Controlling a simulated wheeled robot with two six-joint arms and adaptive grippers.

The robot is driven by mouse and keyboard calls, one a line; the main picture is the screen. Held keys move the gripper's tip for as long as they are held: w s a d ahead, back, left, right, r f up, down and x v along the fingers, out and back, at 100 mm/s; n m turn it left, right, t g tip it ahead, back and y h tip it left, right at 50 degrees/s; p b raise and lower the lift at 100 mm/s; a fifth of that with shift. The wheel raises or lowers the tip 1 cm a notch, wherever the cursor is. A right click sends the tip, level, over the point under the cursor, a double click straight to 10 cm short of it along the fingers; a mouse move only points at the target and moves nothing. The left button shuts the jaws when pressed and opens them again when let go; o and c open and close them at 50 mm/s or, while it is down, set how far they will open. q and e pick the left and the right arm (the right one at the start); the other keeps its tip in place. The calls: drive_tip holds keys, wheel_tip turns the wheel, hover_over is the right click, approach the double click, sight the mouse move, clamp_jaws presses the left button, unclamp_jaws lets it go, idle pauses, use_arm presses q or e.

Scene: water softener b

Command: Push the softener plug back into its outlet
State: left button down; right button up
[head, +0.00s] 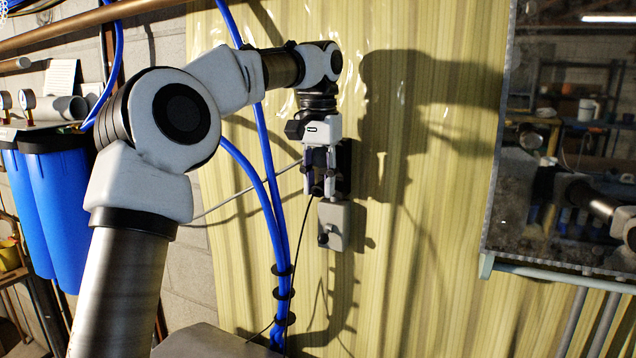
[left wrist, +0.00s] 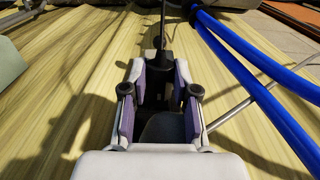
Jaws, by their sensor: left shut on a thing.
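My left gripper (head: 319,188) points down along the wooden wall, with its fingers shut around the black softener plug (head: 318,175). In the left wrist view the plug (left wrist: 158,66) sits between the purple-lined fingers, with its dark cord leading away from it. A dark outlet plate (head: 345,166) on the wall is just behind and right of the fingers, partly hidden by them. I cannot tell whether the plug touches the outlet or is seated in it. My right gripper is not in view.
A grey wall box (head: 335,226) with a dark knob is just below the gripper. Blue hoses (head: 272,190) run down the wall to the left. Blue filter housings (head: 45,210) stand far left. A dark reflective panel (head: 560,150) is on the right.

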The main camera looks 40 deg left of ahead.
use_arm(q)
drive_tip(key=shift+w+a, duration=0.2)
drive_tip(key=shift+w, duration=0.45)
drive_tip(key=shift+w, duration=0.2)
drive_tip(key=c, duration=0.8)
unclamp_jaws()
drive_tip(key=shift+a, duration=0.1)
